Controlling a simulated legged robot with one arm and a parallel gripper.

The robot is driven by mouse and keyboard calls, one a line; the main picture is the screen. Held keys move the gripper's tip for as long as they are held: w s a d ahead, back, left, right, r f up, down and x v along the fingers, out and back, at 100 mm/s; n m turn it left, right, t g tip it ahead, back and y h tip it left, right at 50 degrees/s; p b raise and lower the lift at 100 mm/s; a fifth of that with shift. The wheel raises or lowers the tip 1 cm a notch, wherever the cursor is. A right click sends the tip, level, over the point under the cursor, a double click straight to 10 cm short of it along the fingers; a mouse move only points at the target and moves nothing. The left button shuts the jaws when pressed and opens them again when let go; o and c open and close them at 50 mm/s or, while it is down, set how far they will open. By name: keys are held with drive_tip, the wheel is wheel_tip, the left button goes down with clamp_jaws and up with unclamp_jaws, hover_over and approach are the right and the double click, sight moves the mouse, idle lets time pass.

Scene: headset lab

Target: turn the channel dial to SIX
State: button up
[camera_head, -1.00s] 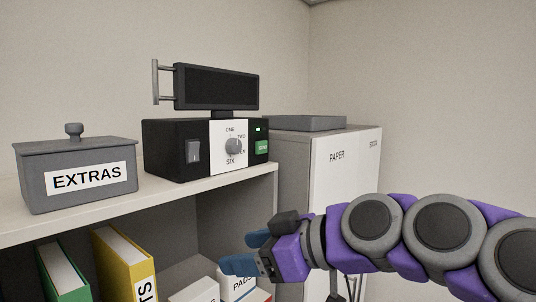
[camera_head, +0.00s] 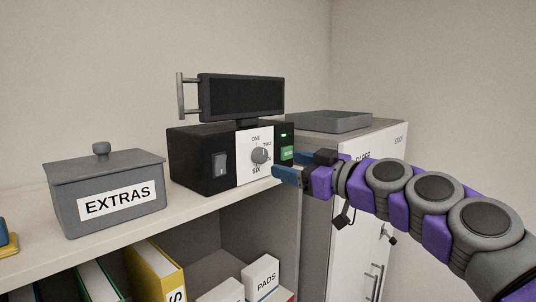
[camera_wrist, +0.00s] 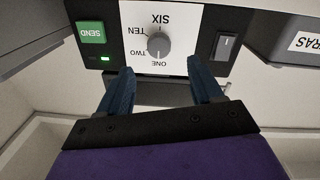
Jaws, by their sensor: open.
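The channel dial (camera_head: 260,155) is a round grey knob on the white panel of a black box (camera_head: 203,165) on the shelf. In the wrist view the dial (camera_wrist: 158,44) appears upside down, with SIX above it, TEN and TWO to its left and ONE below. I cannot clearly tell which label its pointer faces. My gripper (camera_wrist: 160,70) is open and empty, its blue fingers spread on either side of the dial in that view, apparently short of it. In the head view my gripper (camera_head: 279,172) is just below and right of the dial.
A green SEND button (camera_wrist: 90,32) and a rocker switch (camera_wrist: 227,46) flank the dial. A dark screen (camera_head: 241,95) with a side handle stands on the box. A grey EXTRAS bin (camera_head: 75,185) is to the left; a white PAPER cabinet (camera_head: 345,245) is to the right.

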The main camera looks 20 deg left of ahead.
sight(264, 156)
drive_tip(key=p+x, duration=0.1)
drive_tip(key=x, duration=0.5)
drive_tip(key=shift+w+r, duration=0.1)
drive_tip(key=shift+w, duration=0.1)
drive_tip(key=shift+p+x, duration=0.35)
drive_tip(key=shift+x, duration=0.5)
drive_tip(key=shift+s, duration=0.1)
drive_tip(key=shift+d, duration=0.15)
drive_tip(key=c, duration=1.1)
